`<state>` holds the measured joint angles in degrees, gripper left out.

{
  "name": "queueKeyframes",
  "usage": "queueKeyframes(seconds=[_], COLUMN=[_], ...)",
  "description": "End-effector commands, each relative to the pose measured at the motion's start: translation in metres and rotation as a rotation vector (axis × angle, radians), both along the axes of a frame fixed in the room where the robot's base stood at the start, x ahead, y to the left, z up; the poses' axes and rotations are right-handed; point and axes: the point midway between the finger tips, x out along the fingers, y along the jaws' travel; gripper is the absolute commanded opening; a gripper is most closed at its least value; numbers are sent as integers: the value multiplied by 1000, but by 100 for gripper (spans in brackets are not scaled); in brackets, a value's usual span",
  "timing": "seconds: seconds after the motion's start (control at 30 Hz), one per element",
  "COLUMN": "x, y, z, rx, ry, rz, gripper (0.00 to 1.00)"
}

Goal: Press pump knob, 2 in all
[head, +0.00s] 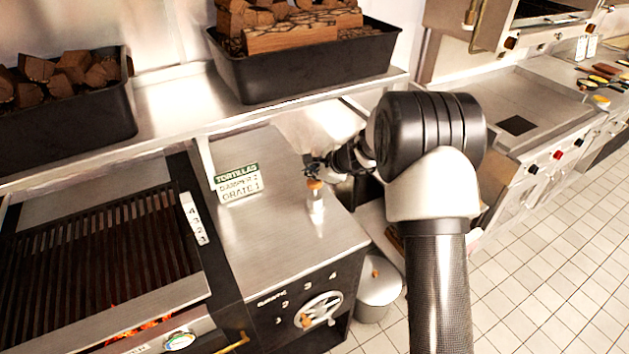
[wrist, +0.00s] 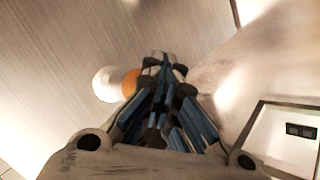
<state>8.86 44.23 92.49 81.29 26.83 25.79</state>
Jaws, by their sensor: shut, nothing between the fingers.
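A small white pump bottle (head: 316,208) with an orange knob (head: 314,184) stands upright on the steel counter in the head view. My gripper (head: 312,165) is shut and empty, with its fingertips just above the knob. In the wrist view the white bottle (wrist: 104,85) and the orange knob (wrist: 130,83) lie just left of the closed fingers (wrist: 166,66). I cannot tell whether the fingertips touch the knob.
A sign reading "TORTILLAS" (head: 238,184) stands at the counter's back left. A grill (head: 100,250) is at the left. A shelf (head: 180,110) with black wood bins (head: 310,72) hangs behind.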

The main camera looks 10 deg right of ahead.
Motion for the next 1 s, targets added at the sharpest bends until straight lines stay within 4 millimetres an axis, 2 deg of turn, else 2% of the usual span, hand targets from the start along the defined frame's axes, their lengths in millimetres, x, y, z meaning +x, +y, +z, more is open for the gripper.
queueKeyframes(seconds=[1.0], x=[0], y=[0], z=[-13], rx=[-1], ry=[1], rz=[0], gripper=[0])
